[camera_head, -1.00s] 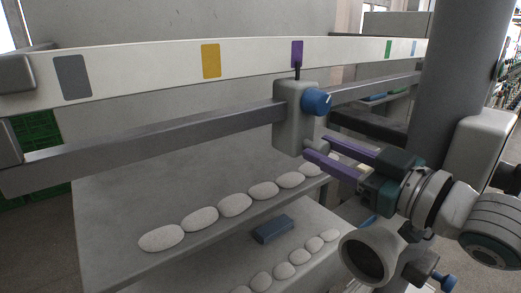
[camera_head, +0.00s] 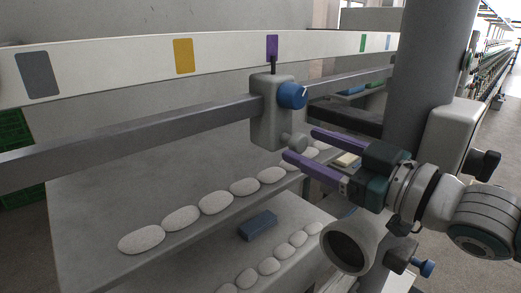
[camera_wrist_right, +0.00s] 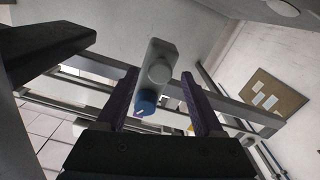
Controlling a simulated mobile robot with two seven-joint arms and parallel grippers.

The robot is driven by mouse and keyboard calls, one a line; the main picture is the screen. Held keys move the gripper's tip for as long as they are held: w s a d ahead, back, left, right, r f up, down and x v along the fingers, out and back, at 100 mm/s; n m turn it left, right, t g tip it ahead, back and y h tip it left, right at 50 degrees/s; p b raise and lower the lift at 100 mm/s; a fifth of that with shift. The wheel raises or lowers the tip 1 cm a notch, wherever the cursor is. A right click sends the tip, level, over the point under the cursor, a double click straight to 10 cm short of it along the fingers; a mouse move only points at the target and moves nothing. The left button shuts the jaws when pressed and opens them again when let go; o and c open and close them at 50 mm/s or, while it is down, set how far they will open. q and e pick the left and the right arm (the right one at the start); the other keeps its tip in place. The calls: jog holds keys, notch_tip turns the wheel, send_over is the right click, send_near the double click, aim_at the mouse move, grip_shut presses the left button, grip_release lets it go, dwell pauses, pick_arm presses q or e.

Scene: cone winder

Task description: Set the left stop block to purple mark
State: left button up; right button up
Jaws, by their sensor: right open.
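The grey stop block (camera_head: 268,118) sits on the grey rail, with a blue knob (camera_head: 292,95) on its side. Its dark upright pointer (camera_head: 273,65) lines up with the purple mark (camera_head: 272,46) on the white strip. A small round grey handle (camera_head: 297,143) sticks out low on the block. My right gripper (camera_head: 298,143) has purple fingers, open, with the tips on either side of this handle. In the right wrist view the block (camera_wrist_right: 162,58) and blue knob (camera_wrist_right: 147,101) show between the spread fingers. My left gripper is out of view.
The white strip (camera_head: 110,72) also carries grey, yellow, green and blue marks. The rail (camera_head: 130,138) runs below it. Several white oval objects (camera_head: 180,218) line a shelf underneath, near a blue block (camera_head: 258,225). A grey column (camera_head: 425,85) stands at right.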

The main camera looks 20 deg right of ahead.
jog(key=b+v, duration=0.2)
jog(key=v, duration=0.5)
jog(key=shift+s+d, duration=0.1)
jog(key=shift+s, duration=0.25)
jog(key=shift+s+d, duration=0.1)
jog(key=shift+s, duration=0.3)
jog(key=shift+r, duration=0.1)
